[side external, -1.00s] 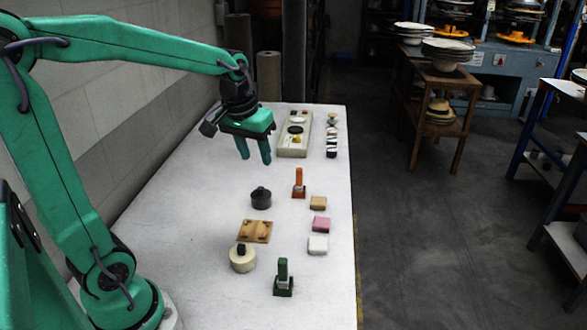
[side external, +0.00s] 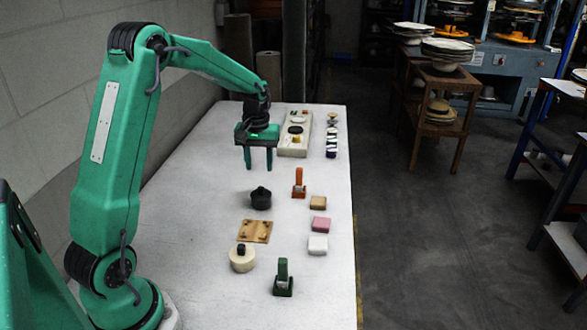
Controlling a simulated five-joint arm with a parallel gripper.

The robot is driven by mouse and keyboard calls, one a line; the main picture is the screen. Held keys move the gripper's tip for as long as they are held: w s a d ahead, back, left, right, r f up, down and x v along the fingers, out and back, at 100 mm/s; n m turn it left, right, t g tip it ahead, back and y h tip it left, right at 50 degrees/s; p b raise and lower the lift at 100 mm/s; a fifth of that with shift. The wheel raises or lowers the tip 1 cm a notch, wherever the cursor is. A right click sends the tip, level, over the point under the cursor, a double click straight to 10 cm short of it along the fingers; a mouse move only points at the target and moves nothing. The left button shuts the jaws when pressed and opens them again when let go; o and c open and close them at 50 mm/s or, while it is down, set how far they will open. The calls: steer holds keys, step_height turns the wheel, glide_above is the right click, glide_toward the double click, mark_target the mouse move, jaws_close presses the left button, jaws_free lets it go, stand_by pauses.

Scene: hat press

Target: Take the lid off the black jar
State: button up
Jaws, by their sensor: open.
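My gripper (side external: 259,166) points straight down above the table, in line with the jar in the picture and higher up. Its two green fingers are apart with nothing between them. It does not touch the jar.
An orange stamp-like piece (side external: 299,184) stands right of the jar, a wooden board (side external: 255,231) in front. A cream jar (side external: 242,258), a green piece (side external: 283,278) and several small blocks (side external: 318,224) stand nearer. A tray (side external: 294,146) lies at the back.

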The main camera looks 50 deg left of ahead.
mark_target(260, 188)
steer(key=shift+f, duration=0.1)
steer(key=shift+f, duration=1.2)
steer(key=shift+f, duration=0.1)
steer(key=shift+f, duration=2.5)
steer(key=shift+c, duration=0.4)
jaws_close()
